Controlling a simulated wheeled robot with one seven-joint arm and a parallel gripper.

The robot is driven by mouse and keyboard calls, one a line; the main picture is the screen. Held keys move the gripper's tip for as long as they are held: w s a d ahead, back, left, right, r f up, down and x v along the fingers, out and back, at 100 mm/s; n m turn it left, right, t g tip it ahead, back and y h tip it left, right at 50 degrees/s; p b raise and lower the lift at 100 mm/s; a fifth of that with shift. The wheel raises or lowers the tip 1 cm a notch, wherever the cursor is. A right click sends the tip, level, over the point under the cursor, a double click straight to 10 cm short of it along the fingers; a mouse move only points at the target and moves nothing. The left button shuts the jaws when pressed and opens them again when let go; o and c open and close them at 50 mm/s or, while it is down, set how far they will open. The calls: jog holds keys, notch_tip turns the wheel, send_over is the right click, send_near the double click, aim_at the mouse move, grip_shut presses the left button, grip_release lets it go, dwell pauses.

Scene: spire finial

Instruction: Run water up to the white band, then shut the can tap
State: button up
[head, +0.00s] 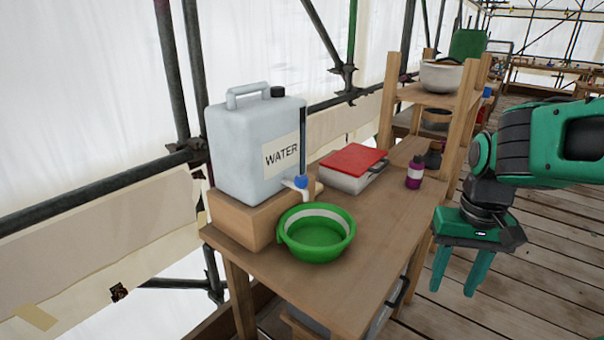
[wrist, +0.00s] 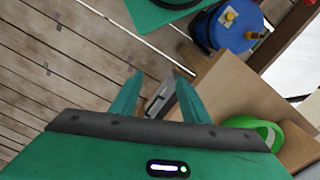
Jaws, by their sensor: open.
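The white water can (head: 245,145) labelled WATER stands on a wooden block (head: 240,217) at the left end of the bench. Its tap (head: 301,183), with a blue knob, points out over a green bowl (head: 318,240). The bowl has a white band (head: 318,216) inside near its rim. I cannot make out any water in the bowl or running from the tap. My gripper (head: 459,285) is open and empty, pointing down to the right of the bench, apart from everything.
The wooden bench (head: 375,225) has clear room right of the bowl. A red-lidded box (head: 350,168) and a purple bottle (head: 415,172) stand farther back. Wooden shelf posts (head: 463,130) rise at the far end. A blue container (wrist: 229,25) shows in the wrist view.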

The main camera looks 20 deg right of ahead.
notch_tip(320, 180, up, 3)
jog(key=w+n, duration=0.1)
jog(key=w, duration=0.1)
jog(key=n+t+y, duration=0.3)
jog(key=n+t, duration=0.1)
jog(key=n, duration=1.1)
send_near(302, 177)
jog(key=x, duration=0.8)
jog(key=shift+f, duration=0.2)
jog(key=shift+w, duration=0.1)
jog(key=c, duration=1)
